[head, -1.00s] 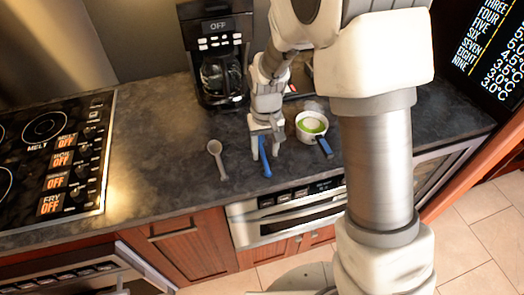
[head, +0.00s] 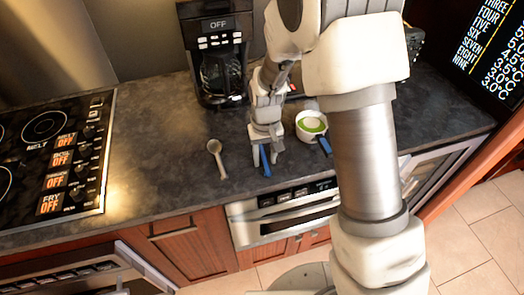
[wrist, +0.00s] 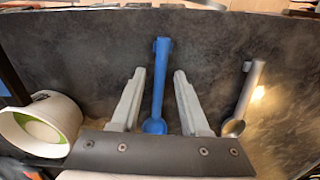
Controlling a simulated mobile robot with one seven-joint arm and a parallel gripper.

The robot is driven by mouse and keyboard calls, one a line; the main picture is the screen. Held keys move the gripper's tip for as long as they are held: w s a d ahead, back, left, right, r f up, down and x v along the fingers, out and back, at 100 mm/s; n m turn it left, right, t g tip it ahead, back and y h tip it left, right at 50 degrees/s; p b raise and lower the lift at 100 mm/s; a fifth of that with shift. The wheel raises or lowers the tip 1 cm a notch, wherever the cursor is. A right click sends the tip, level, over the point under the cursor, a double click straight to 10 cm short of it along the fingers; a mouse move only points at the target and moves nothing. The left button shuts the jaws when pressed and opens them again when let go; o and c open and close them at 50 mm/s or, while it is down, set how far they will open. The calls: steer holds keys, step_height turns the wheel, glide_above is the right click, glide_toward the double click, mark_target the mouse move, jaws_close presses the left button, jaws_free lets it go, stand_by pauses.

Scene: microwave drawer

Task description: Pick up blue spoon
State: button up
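The blue spoon (head: 265,160) lies on the dark countertop, below my gripper (head: 264,158) in the head view. In the wrist view the blue spoon (wrist: 160,80) lies between the two fingers of my gripper (wrist: 157,75), with gaps on both sides. The fingers are open and apart from the spoon's handle. The spoon's bowl is near the gripper's base in that view, and its handle end points away. In the head view the fingers and palm hide part of the spoon.
A grey spoon (head: 217,158) lies left of the gripper. A white pot with green inside (head: 311,123) and a blue handle stands to the right. A coffee maker (head: 215,55) stands behind, a stovetop (head: 55,150) at far left. The counter's front edge is close.

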jaws_close()
steer(key=shift+r, duration=0.15)
